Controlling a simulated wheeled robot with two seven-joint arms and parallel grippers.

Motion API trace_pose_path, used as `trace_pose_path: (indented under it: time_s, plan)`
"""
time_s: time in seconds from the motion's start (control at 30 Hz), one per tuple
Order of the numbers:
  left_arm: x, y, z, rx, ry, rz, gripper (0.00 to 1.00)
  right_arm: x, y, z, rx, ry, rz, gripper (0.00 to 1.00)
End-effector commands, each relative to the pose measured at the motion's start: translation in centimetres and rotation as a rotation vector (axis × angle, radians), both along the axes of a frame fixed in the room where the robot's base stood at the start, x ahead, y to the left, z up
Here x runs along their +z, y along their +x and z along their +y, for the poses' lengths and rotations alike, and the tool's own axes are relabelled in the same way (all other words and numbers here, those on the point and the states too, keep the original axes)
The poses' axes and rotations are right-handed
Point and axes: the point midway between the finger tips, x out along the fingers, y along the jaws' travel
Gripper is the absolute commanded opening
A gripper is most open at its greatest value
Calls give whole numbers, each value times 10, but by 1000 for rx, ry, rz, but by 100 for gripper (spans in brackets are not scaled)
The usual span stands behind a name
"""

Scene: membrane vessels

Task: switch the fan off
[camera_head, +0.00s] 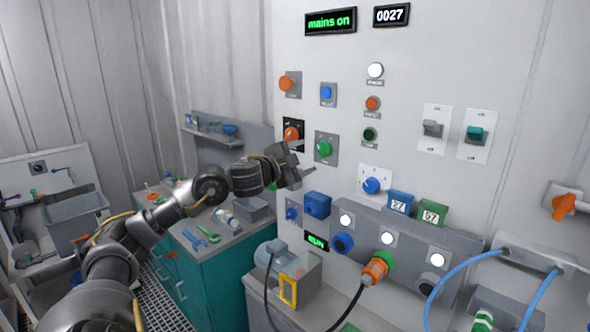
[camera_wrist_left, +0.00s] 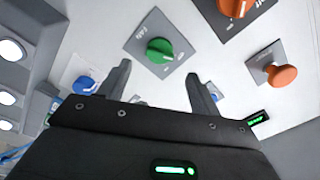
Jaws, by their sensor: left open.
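The green rotary knob (camera_head: 324,149) sits on a grey plate on the white wall panel. In the left wrist view the green knob (camera_wrist_left: 159,50) has a small label beside it that seems to read "FAN". My left gripper (camera_head: 303,163) is open and empty, close to the panel just left of and below the knob. In the left wrist view its two fingers (camera_wrist_left: 160,82) stand apart, with the green knob beyond their tips, roughly between them. No contact shows. Which mark the knob points to is too small to tell. My right gripper is not in view.
An orange knob (camera_head: 291,133) is close above left of the gripper, and a blue knob (camera_head: 371,185) is to the lower right. A lit "RUN" display (camera_head: 316,241) is below. The "mains on" display (camera_head: 330,20) glows at the top. A teal cabinet (camera_head: 215,275) stands under my arm.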

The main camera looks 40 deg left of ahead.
Motion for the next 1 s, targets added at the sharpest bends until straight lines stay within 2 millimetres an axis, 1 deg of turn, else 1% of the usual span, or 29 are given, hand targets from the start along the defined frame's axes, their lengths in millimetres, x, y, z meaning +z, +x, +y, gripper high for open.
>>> trace_pose_path:
  time_s: [0.03, 0.2, 0.3, 0.5, 1.0]
  plan:
    - [-7, -10, -1, -2, 9, 4, 64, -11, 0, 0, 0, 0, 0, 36]
    - [-4, -29, 0, 1, 3, 2, 64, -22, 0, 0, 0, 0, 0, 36]
    - [-3, -35, -1, 0, 2, 1, 64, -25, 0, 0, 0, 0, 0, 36]
    - [0, -38, -2, -2, 0, 0, 64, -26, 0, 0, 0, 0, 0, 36]
    - [-1, -37, -2, -2, -1, 2, 64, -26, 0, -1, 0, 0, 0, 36]
